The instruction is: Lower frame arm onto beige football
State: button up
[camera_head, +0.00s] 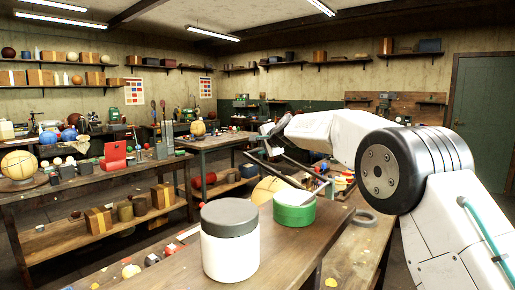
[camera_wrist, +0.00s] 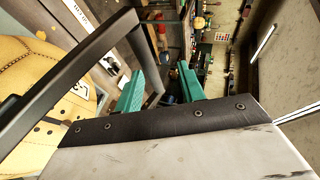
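The beige football (camera_wrist: 40,105) fills the left of the wrist view, with stitching and dark marks on its panels. In the head view the football (camera_head: 267,188) shows only in part behind a green tin. The frame arm (camera_wrist: 70,75) is a dark, flat bar crossing in front of the football in the wrist view. It bends at a corner, and a shorter limb runs down towards my gripper. My gripper (camera_wrist: 160,88) has its two teal fingers apart. The shorter limb passes close to the left finger; I cannot tell whether they touch.
A white jar with a grey lid (camera_head: 230,240) and a green tin (camera_head: 294,207) stand on the near bench. A tape roll (camera_head: 365,217) lies to their right. Another ball (camera_head: 19,165) sits on the left bench among boxes and tools.

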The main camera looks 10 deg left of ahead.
jog(key=shift+v, duration=2.45)
jog(key=s+d+n+g+h, duration=0.1)
jog(key=s+d+n, duration=0.1)
jog(key=s+d, duration=0.55)
jog(key=s+d+r+n+g+h, duration=0.15)
jog(key=s+d, duration=0.35)
jog(key=s, duration=0.6)
jog(key=s+d+n+g, duration=0.2)
jog(key=s+d, duration=0.4)
jog(key=s, duration=0.3)
jog(key=s+d+f+n+g+h, duration=0.1)
jog(key=s+d+f, duration=0.4)
jog(key=s, duration=0.7)
jog(key=s+d+f+n+g+h, duration=0.1)
jog(key=s+d+f, duration=0.4)
jog(key=s, duration=0.7)
jog(key=s+d+f+n+g+h, duration=0.1)
jog(key=s+d+f+g+h, duration=0.2)
jog(key=s, duration=0.9)
notch_tip(320, 180, down, 3)
jog(key=d, duration=0.2)
jog(key=shift+d+n, duration=0.35)
jog(key=shift+d, duration=0.05)
jog(key=shift+g, duration=0.25)
